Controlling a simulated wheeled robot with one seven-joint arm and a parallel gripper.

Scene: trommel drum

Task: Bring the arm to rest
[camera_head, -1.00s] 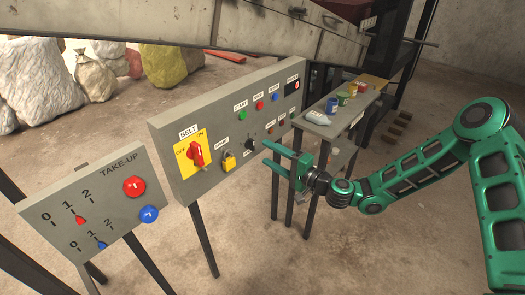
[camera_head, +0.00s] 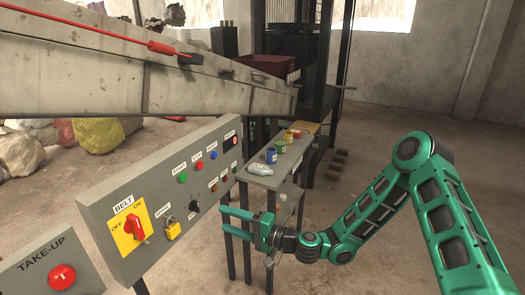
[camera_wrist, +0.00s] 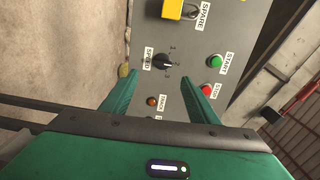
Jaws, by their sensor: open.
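My green gripper (camera_head: 238,226) is open and empty in the head view. Its two fingers point left toward the lower right part of the grey control panel (camera_head: 100,212). My arm reaches in from the right with its elbow raised. In the wrist view my gripper (camera_wrist: 160,100) shows both fingers spread apart, with the panel face between and beyond them. The black speed knob (camera_wrist: 164,61) lies ahead of the fingertips, and I cannot tell the exact gap. The green start button (camera_wrist: 214,61) and red stop button (camera_wrist: 206,90) are to its right.
The panel also carries a red belt switch (camera_head: 134,228) and a yellow padlock (camera_head: 172,228). A take-up panel (camera_head: 50,268) stands at lower left. The floor at right is clear.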

